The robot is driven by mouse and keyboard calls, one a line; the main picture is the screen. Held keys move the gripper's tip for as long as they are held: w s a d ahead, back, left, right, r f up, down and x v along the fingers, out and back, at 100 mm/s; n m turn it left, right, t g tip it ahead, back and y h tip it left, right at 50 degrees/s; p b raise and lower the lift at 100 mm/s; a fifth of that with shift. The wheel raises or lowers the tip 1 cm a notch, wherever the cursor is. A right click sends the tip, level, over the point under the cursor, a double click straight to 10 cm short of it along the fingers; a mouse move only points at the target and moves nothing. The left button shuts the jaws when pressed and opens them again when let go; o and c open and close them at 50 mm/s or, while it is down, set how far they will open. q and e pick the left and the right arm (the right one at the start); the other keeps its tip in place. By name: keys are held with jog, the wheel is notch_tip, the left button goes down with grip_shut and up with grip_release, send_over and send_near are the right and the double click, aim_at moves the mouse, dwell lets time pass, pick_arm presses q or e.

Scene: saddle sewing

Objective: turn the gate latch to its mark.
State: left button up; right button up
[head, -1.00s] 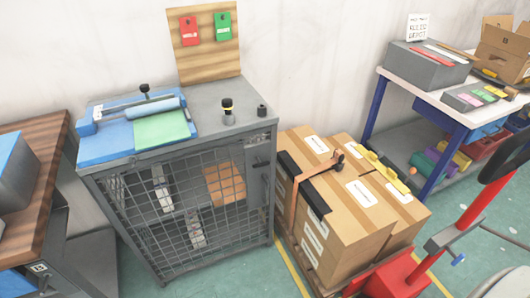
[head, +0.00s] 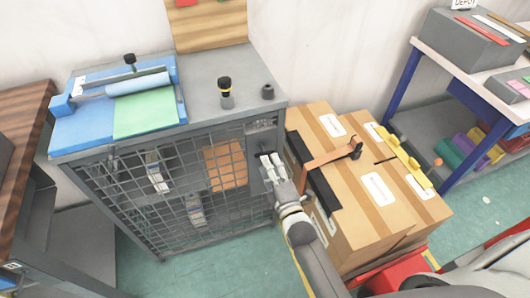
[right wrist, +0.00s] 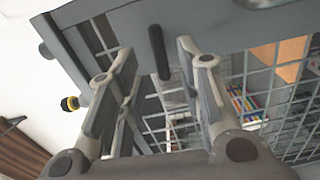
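The mesh gate (head: 165,190) forms the front of a grey cabinet and looks shut. The gate latch (right wrist: 158,52) shows in the right wrist view as a dark bar at the gate's frame, slightly tilted from upright. My right gripper (head: 271,164) is at the gate's right edge in the head view and covers the latch there. In the right wrist view the right gripper (right wrist: 154,58) is open, one finger on each side of the latch, with gaps showing on both sides. I cannot make out the latch's mark. My left gripper is not in view.
The cabinet top (head: 215,70) holds a blue press with a green sheet (head: 147,116) and a black-topped stamp (head: 225,92). Strapped cartons (head: 370,200) stand close to the right of the gate. A wooden bench (head: 20,150) is at the left.

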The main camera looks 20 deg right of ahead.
aim_at(265, 153)
jog(key=w, duration=0.4)
jog(key=shift+w, duration=0.7)
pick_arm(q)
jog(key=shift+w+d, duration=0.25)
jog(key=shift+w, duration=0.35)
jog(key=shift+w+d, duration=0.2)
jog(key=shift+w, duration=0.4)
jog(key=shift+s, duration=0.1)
pick_arm(e)
jog(key=shift+c, duration=0.6)
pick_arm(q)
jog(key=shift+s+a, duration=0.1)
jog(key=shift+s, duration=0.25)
pick_arm(e)
grip_shut()
